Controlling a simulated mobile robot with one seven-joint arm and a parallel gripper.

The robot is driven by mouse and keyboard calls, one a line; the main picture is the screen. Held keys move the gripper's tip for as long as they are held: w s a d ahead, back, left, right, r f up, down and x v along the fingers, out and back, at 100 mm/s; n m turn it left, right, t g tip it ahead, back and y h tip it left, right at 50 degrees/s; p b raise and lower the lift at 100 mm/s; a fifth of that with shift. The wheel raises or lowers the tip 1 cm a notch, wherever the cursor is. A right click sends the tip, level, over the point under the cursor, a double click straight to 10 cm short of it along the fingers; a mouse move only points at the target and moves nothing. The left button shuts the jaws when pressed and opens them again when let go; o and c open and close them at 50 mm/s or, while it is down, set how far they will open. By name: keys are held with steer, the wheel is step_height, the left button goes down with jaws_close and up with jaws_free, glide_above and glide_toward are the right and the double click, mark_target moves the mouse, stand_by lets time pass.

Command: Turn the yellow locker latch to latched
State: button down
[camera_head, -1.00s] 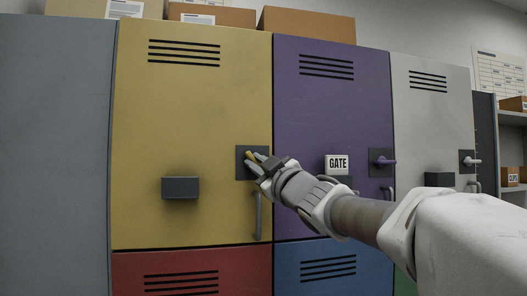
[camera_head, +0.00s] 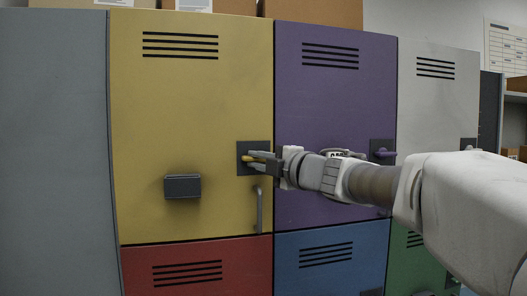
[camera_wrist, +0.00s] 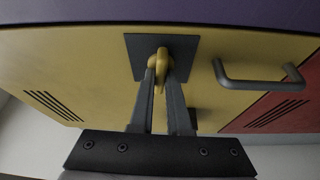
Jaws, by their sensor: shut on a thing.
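The yellow locker (camera_head: 190,110) has a dark square latch plate (camera_head: 243,147) near its right edge. A yellow latch handle (camera_head: 248,158) sticks out from the plate. In the wrist view, the handle (camera_wrist: 158,62) stands on its plate (camera_wrist: 183,48) between my fingertips. My gripper (camera_head: 257,160) reaches in from the right and is shut on the handle; in the wrist view my gripper (camera_wrist: 161,80) has a finger on each side of it. The handle looks roughly horizontal in the head view, partly hidden by my fingers.
A grey pull handle (camera_head: 259,209) is just below the latch. A dark box (camera_head: 182,186) sits on the yellow door. The purple locker (camera_head: 310,95) is to the right, behind my arm; red (camera_head: 200,265) and blue (camera_head: 325,262) lockers are below.

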steer(key=shift+n+h+p, duration=0.3)
steer(key=shift+n, duration=0.2)
steer(key=c, duration=0.9)
jaws_free()
steer(key=shift+s, duration=0.1)
steer(key=b+v, duration=0.2)
steer(key=v, duration=1.5)
steer(key=shift+d, duration=0.2)
